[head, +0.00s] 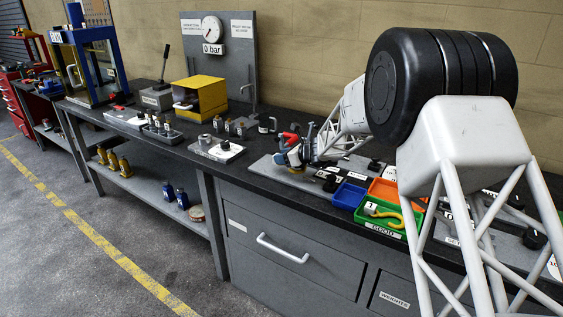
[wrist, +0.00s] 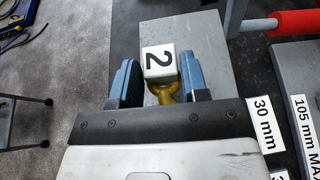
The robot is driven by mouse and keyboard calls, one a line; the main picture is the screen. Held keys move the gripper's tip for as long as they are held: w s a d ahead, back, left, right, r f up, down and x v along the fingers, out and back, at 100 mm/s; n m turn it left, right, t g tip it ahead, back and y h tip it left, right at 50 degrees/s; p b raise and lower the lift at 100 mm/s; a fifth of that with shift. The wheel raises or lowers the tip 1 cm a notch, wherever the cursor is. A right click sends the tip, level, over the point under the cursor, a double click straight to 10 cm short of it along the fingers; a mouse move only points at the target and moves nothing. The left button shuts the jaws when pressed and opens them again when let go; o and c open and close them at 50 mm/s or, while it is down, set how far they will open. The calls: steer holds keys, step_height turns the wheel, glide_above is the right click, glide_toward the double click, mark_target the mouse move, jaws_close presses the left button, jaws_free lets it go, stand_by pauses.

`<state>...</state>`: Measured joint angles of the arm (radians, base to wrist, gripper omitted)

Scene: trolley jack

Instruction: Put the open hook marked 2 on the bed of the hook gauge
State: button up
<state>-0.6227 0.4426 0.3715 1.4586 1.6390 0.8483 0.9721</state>
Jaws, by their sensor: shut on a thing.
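The open hook marked 2 (wrist: 160,66) is between the two blue fingers of my gripper (wrist: 160,84) in the wrist view. Its white block with the black 2 faces the camera, and yellow metal shows below the block. My gripper is shut on it. A grey plate (wrist: 205,35), which looks like part of the hook gauge, lies beneath and beyond the fingers. I cannot tell whether the hook touches it. In the head view my gripper (head: 292,154) is low over the left end of the grey gauge plate (head: 262,166); the hook is mostly hidden there.
A red-handled bar (wrist: 294,23) is at the right, near 30 mm and 105 mm MAX labels. A green tray (head: 385,222) marked GOOD holds a yellow hook marked 1 (head: 384,212). Blue (head: 349,196) and orange (head: 383,190) trays stand beside it. The bench's front edge is close.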

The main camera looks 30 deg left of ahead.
mark_target(281, 169)
steer(key=shift+w+a+f, duration=0.1)
steer(key=shift+w+a, duration=1)
steer(key=shift+w, duration=0.1)
steer(key=shift+f, duration=1.75)
steer(key=shift+f, duration=0.15)
steer(key=o, duration=1.1)
steer(key=shift+o, duration=0.2)
